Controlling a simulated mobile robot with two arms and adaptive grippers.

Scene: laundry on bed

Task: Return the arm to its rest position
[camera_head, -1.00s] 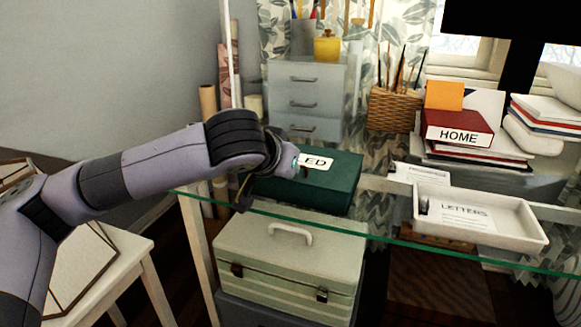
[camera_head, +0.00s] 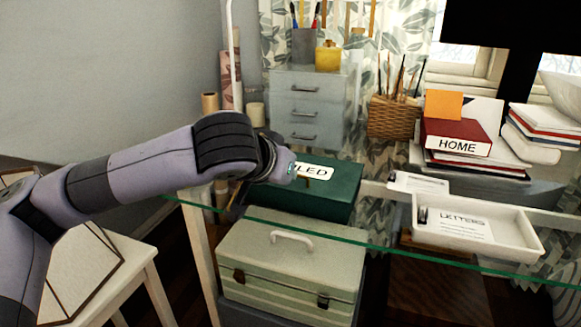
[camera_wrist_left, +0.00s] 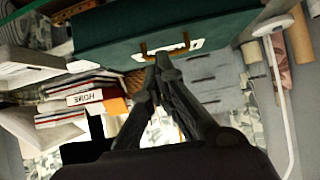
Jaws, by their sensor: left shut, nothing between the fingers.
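My left arm (camera_head: 150,165) comes in from the left in the head view, and its wrist end is at the front left of a dark green box (camera_head: 325,192) on the glass desk. The box has a white label, partly covered by my wrist. In the left wrist view my left gripper (camera_wrist_left: 162,62) is shut and empty, its fingertips close together. There they overlap the lower edge of the green box (camera_wrist_left: 115,32), near its brass handle (camera_wrist_left: 165,46); I cannot tell whether they touch. My right arm and gripper do not show.
The glass desk (camera_head: 385,242) also bears a white letter tray (camera_head: 535,238), a red HOME box (camera_head: 455,137), a wicker brush holder (camera_head: 393,116) and grey drawers (camera_head: 305,105). Below is a pale striped case (camera_head: 285,262). A white stool (camera_head: 130,255) stands at the left.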

